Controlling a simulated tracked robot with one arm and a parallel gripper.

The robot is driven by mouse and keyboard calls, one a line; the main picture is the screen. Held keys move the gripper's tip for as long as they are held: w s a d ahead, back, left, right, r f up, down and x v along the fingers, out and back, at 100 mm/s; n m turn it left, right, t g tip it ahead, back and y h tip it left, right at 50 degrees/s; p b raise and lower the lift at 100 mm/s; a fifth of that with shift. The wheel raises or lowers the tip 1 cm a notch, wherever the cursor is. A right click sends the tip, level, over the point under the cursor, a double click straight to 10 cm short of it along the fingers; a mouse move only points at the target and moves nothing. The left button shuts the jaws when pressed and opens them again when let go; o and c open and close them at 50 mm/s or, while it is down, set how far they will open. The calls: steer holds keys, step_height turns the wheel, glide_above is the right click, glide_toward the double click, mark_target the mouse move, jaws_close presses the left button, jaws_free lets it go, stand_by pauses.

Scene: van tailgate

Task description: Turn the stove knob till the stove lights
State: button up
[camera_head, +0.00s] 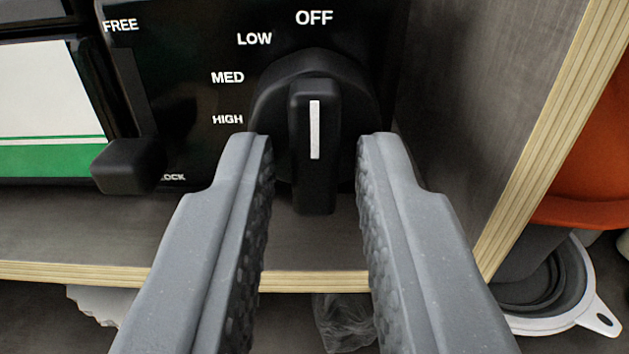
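The stove knob (313,125) is black and round with a raised grip bar and a white line. The bar stands upright and the line points up at OFF. The black stove panel (190,40) carries the words OFF, LOW, MED and HIGH around the knob's upper left. My gripper (308,145) is open, with one grey finger on each side of the knob's grip bar. There is a gap between each fingertip and the bar. The fingertips overlap the lower edges of the knob's disc in the picture. No flame or burner is in view.
A black lever (130,165) sticks out left of the knob, between the words FREE and LOCK. A grey side wall (480,90) with a pale plywood edge stands close on the right. A white-rimmed collapsible item (560,290) and an orange object (595,160) lie beyond it.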

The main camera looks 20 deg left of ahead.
jaws_close()
steer(key=shift+a, duration=0.1)
